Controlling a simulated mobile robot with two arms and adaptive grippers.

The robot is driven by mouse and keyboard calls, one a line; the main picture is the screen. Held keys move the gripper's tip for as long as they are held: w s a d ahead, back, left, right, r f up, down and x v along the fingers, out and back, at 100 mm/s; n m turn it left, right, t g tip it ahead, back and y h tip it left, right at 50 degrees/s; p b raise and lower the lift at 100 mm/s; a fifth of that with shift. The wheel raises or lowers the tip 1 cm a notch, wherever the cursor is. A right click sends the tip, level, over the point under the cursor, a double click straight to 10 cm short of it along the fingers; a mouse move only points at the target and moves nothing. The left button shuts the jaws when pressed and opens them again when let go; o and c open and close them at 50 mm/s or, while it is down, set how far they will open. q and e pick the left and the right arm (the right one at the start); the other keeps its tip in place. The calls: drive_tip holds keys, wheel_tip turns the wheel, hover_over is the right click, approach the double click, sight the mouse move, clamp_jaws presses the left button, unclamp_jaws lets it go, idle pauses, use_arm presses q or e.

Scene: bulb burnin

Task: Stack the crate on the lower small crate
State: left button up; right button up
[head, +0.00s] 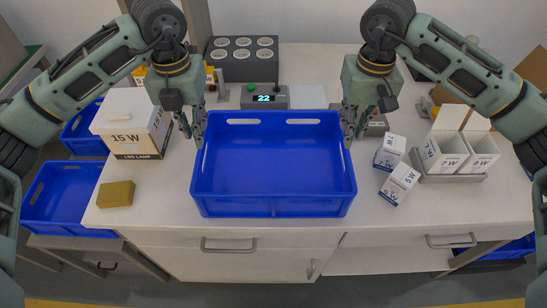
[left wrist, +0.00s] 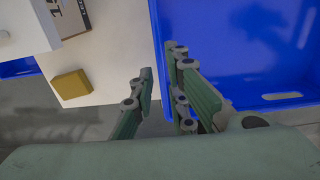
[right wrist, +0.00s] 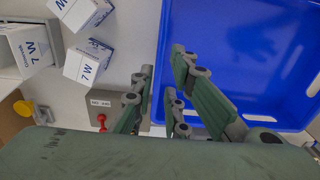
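A large blue crate (head: 272,207) sits empty at the front middle of the white worktop. My left gripper (head: 194,132) is at its left wall, with one finger outside and one inside. My right gripper (head: 352,132) is at the right wall in the same way. Both wrist views show the fingers drawn close together across the wall, my left (left wrist: 160,70) and my right (right wrist: 162,68); the contact itself is partly hidden. A smaller-looking blue crate (head: 58,165) stands low at the left, beside the worktop. Another blue crate (head: 75,141) is behind it.
A white lamp carton (head: 120,120) and a yellow block (head: 115,194) stand left of the large crate.

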use_arm(q)
drive_tip(key=shift+s, duration=0.1)
use_arm(e)
drive_tip(key=shift+s, duration=0.1)
